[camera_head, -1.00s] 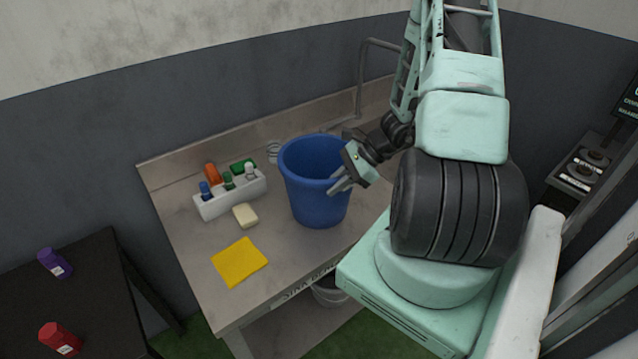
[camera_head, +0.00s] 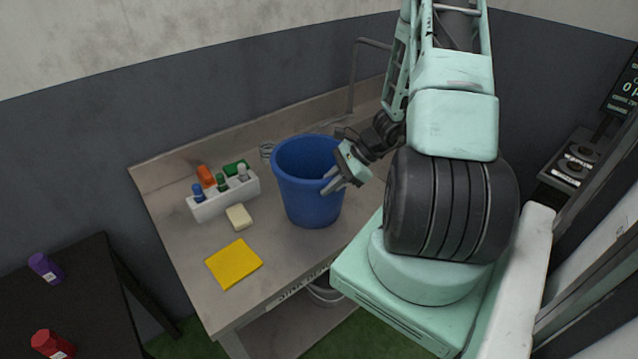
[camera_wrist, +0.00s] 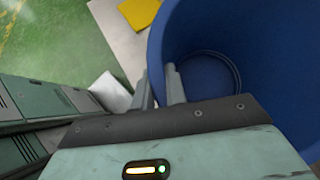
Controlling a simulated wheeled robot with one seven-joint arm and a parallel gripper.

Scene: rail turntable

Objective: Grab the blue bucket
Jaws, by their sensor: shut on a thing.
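The blue bucket (camera_head: 309,190) stands upright on the metal counter (camera_head: 208,297), right of the white caddy. My gripper (camera_head: 332,185) is at the bucket's right side, at the rim. In the wrist view the bucket (camera_wrist: 275,105) fills the right side, and it looks empty inside. My gripper (camera_wrist: 160,88) is shut on the bucket's wall there, with one finger inside the bucket and the other outside. The exact contact at the fingertips is hard to see.
A white caddy (camera_head: 225,202) with several bottles, a pale sponge (camera_head: 239,217) and a yellow cloth (camera_head: 233,264) lie left of the bucket. A tap (camera_head: 356,75) rises behind. A dark table (camera_head: 95,290) with purple and red bottles stands at left.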

